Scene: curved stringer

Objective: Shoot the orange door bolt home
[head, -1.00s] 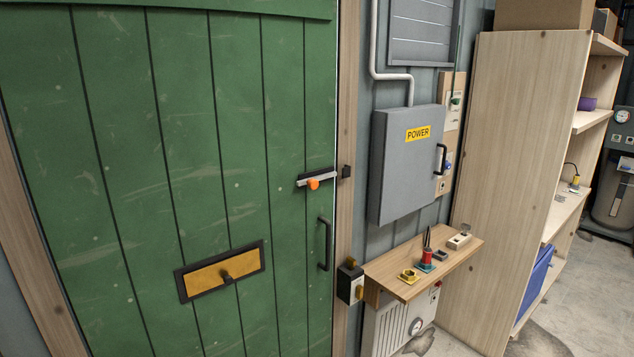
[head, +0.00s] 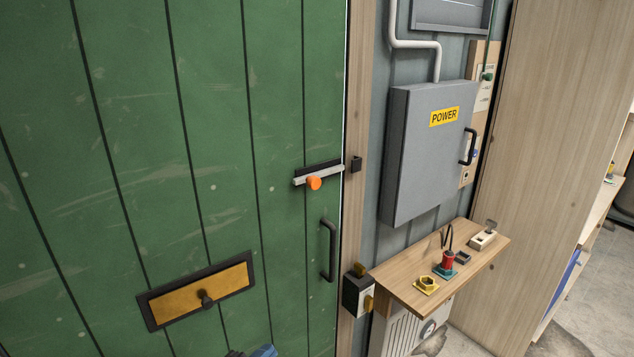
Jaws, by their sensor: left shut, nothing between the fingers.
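The orange knob (head: 314,183) of the door bolt sits on a pale metal bar (head: 330,172) on the green door (head: 215,130). The bar lies along a dark backing strip near the door's right edge. Its right end is near the door edge, with a small gap to the black keeper (head: 356,163) on the wooden frame. My left gripper (head: 258,352) just enters at the bottom edge, mostly cut off, below the bolt and apart from it. It is shut and empty. My right gripper is not in view.
A black door handle (head: 329,250) stands below the bolt. A yellow letter plate (head: 200,291) is lower left. Right of the frame are a grey POWER box (head: 425,150), a small wooden shelf (head: 405,278) with several items, and a black switch box (head: 356,291).

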